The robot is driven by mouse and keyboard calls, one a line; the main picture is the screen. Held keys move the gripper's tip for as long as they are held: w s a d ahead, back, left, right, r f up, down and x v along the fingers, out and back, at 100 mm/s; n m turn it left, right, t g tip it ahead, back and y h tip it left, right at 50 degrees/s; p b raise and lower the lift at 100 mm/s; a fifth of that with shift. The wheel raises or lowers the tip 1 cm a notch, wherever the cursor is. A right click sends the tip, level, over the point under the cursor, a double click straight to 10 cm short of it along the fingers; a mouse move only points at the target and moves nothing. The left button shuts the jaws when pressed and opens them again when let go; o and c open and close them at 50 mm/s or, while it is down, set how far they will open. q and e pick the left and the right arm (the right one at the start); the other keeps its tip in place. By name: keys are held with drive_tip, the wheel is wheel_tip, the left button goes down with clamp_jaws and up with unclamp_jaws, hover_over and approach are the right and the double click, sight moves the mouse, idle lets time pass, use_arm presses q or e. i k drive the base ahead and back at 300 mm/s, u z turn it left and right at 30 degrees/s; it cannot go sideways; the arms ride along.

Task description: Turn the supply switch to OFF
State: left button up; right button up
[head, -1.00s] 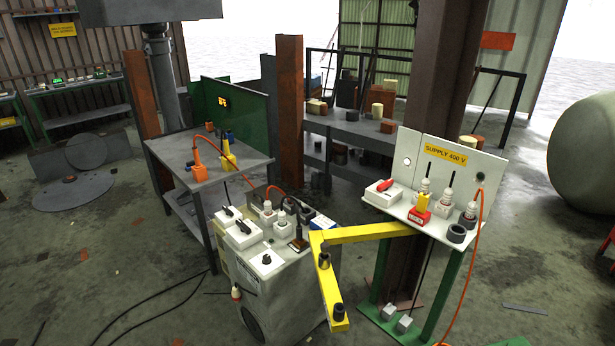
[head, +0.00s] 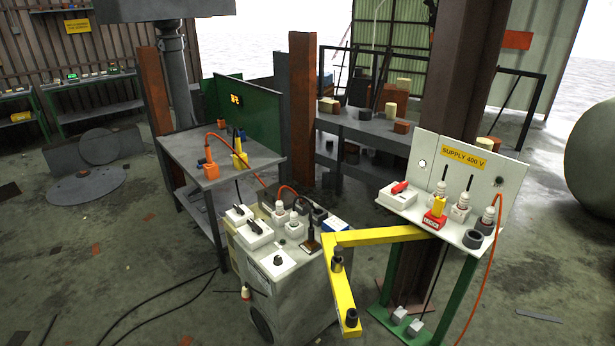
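The supply board (head: 466,165) is a white upright panel with a yellow "SUPPLY 400 V" label, at the right of the head view. On its shelf, at the left end, sits a white switch box (head: 393,199) with a red handle (head: 399,188). The handle lies slanted across the box top; its marked position is too small to read. Neither of my grippers is in view, and nothing touches the switch box.
A red lockout box (head: 434,220) and several plugs stand beside the switch. An orange cable (head: 484,290) hangs at the right.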

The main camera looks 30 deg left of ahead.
sight(398, 188)
drive_tip(key=u, duration=0.95)
drive_tip(key=i, duration=0.35)
